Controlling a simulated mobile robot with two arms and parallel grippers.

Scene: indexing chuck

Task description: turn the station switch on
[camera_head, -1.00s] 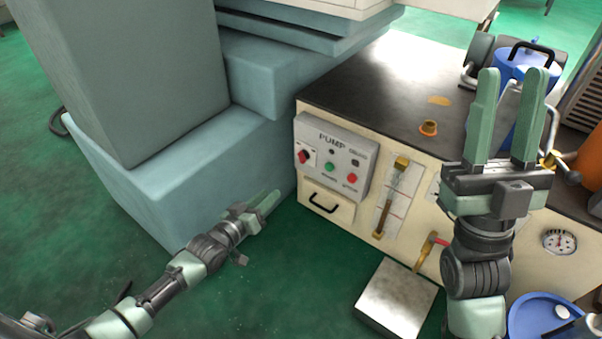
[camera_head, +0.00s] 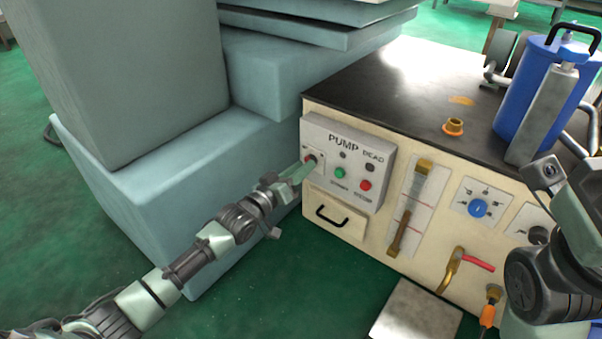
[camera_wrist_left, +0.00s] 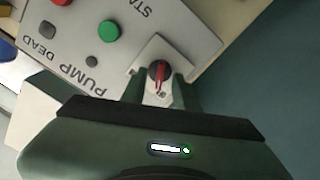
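The station switch (camera_head: 311,160) is a knob at the left end of the grey PUMP DEAD panel (camera_head: 352,144). In the left wrist view the switch (camera_wrist_left: 158,72) is a black knob with a red pointer on a white plate. My left gripper (camera_head: 308,168) reaches the panel at the switch. In the left wrist view its two green fingertips (camera_wrist_left: 158,88) are apart, one on each side of the knob, with a gap showing; contact cannot be told. My right arm is at the right edge, its fingers not clearly visible.
A green button (camera_head: 340,173) and a red button (camera_head: 365,185) sit right of the switch. A drawer with a black handle (camera_head: 331,216) is below. Pale blue blocks (camera_head: 190,165) stand close on the left. A metal plate (camera_head: 415,315) lies in front.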

